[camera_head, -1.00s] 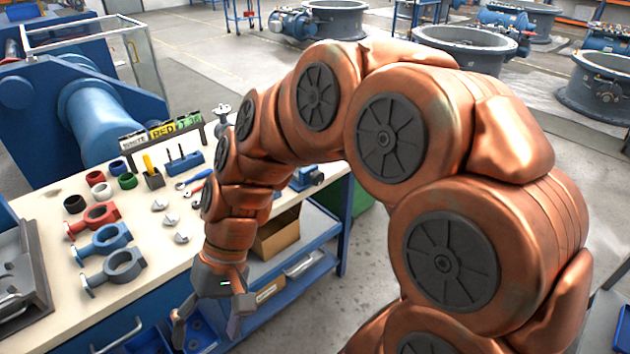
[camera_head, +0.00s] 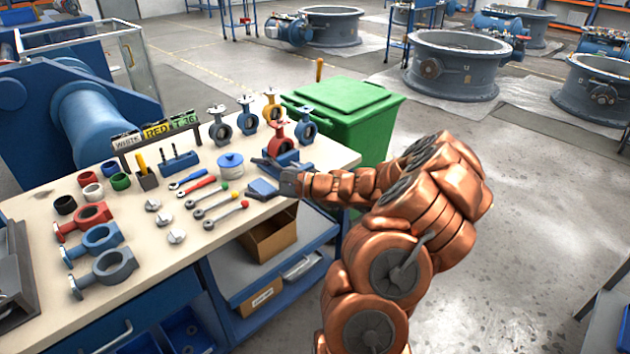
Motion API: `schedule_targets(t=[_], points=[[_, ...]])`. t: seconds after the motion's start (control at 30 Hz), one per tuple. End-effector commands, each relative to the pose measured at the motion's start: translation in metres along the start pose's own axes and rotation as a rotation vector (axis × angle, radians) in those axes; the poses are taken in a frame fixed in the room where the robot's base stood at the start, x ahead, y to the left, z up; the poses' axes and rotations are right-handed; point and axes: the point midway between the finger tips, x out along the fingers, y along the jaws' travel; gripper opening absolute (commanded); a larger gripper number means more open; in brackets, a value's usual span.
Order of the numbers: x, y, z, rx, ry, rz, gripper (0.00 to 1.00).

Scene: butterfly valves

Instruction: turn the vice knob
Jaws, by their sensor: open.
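The blue vice (camera_head: 288,157) stands near the right end of the workbench, with a red butterfly valve (camera_head: 280,138) rising at it. My gripper (camera_head: 260,175) is at the near side of the vice, over the bench's right edge, pointing left. Its grey fingers are spread apart, and nothing shows between them. The vice knob is not clearly visible; my gripper and wrist cover that side of the vice. I cannot tell whether the gripper touches the knob.
More valves (camera_head: 247,117) stand behind. A green bin (camera_head: 345,115) stands beyond the bench's right end. Open floor (camera_head: 530,220) lies to the right.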

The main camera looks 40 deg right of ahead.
Motion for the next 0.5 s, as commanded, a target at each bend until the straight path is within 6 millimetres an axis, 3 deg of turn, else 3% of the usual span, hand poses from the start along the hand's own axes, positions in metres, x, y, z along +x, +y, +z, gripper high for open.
schedule_targets(t=[0.03, 0.2, 0.33, 0.5], points=[[-0.022, -0.006, -0.036, 0.045, 0.055, -0.074, 0.78], [-0.095, -0.021, -0.125, 0.152, 0.216, -0.282, 0.78], [-0.139, -0.019, -0.169, 0.211, 0.302, -0.385, 0.78], [-0.167, -0.017, -0.193, 0.241, 0.355, -0.446, 0.78]])
